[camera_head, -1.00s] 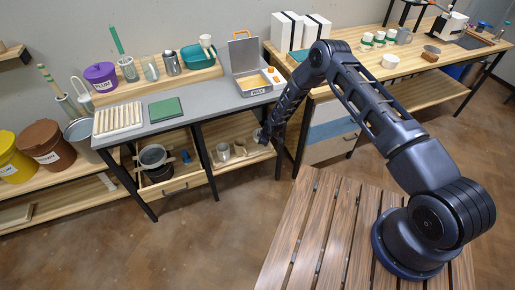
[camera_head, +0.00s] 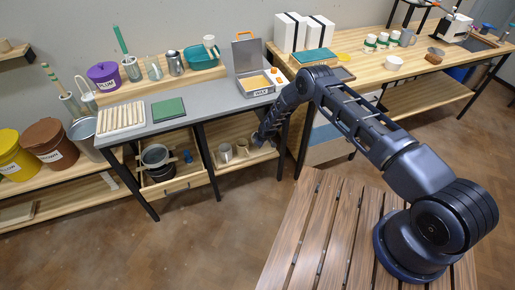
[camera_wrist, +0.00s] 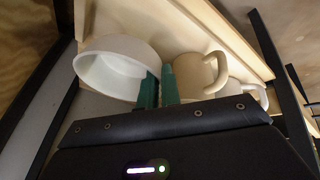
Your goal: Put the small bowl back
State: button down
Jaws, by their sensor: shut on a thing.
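The small bowl (camera_wrist: 115,62) is white and round and shows at the left of the wrist view, its open side facing the camera. My gripper (camera_wrist: 159,87) has green fingertips at the bowl's right edge and is shut on its wall. In the head view my gripper (camera_head: 262,139) is at the lower wooden shelf (camera_head: 222,132) under the grey worktable, at its right end. The bowl is mostly hidden there by my arm. Whether the bowl touches the shelf I cannot tell.
A cream mug (camera_wrist: 200,75) stands close beside my fingertips, with another mug (camera_wrist: 246,95) behind it. Both mugs also show on the shelf in the head view (camera_head: 225,152). A dark table leg (camera_head: 281,150) stands just right of my gripper.

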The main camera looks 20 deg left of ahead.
jog(key=shift+f, duration=1.9)
jog(key=shift+f, duration=0.1)
jog(key=c, duration=1.6)
grip_release()
jog(key=shift+d+r, duration=0.15)
jog(key=shift+r, duration=0.35)
jog(key=v, duration=1.1)
jog(key=shift+s, duration=0.1)
